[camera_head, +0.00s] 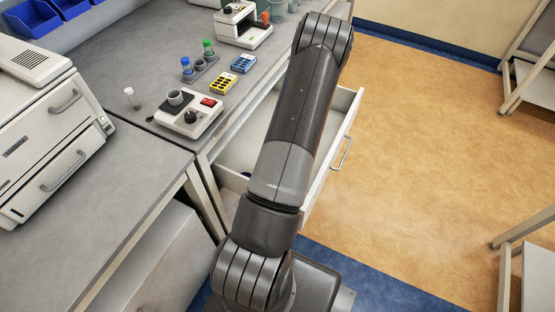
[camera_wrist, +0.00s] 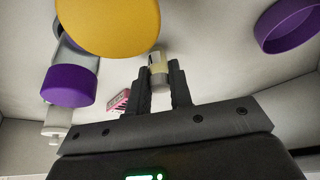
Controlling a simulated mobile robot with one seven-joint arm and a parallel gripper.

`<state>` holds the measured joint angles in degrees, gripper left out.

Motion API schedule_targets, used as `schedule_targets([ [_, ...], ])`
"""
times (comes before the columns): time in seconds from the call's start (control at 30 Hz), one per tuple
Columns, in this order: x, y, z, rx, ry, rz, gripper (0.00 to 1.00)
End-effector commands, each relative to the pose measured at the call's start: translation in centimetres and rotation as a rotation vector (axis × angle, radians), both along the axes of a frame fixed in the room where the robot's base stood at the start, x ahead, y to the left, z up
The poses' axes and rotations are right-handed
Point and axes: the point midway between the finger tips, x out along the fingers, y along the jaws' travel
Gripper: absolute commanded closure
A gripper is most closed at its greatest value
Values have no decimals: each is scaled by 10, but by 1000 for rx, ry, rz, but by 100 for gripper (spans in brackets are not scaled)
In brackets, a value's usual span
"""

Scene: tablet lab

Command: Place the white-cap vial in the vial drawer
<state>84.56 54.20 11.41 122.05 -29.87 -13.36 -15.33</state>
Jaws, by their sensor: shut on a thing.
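My gripper (camera_wrist: 159,76) shows in the wrist view with its two dark fingers shut on a small pale vial (camera_wrist: 158,62), which looks like the white-cap vial. The fingers hide part of the vial. The vial drawer (camera_head: 236,150) is pulled open under the counter in the head view. My arm crosses over the drawer and hides much of it, and my gripper is not visible there. In the wrist view, the pale surface (camera_wrist: 215,60) behind the vial looks like the drawer's inside. I cannot tell whether the vial touches it.
The wrist view shows a large yellow cap (camera_wrist: 107,22) close by, a purple-capped vial (camera_wrist: 70,85), a purple ring-like cap (camera_wrist: 287,25) and a pink box (camera_wrist: 119,99). On the counter are a white instrument (camera_head: 188,116), a vial rack (camera_head: 201,68) and a small clear vial (camera_head: 131,98).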

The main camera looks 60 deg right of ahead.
Motion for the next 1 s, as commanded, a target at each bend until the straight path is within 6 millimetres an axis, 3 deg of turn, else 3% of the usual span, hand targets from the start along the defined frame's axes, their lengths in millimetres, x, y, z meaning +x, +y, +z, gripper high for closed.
schedule_targets([
  [0.33, 0, 0, -3, -1, -1, 1, 100],
  [0.37, 0, 0, -3, -1, -1, 1, 78],
  [0.6, 0, 0, -2, -1, -1, 1, 59],
  [1.0, -2, 0, 8, -3, -1, -1, 59],
])
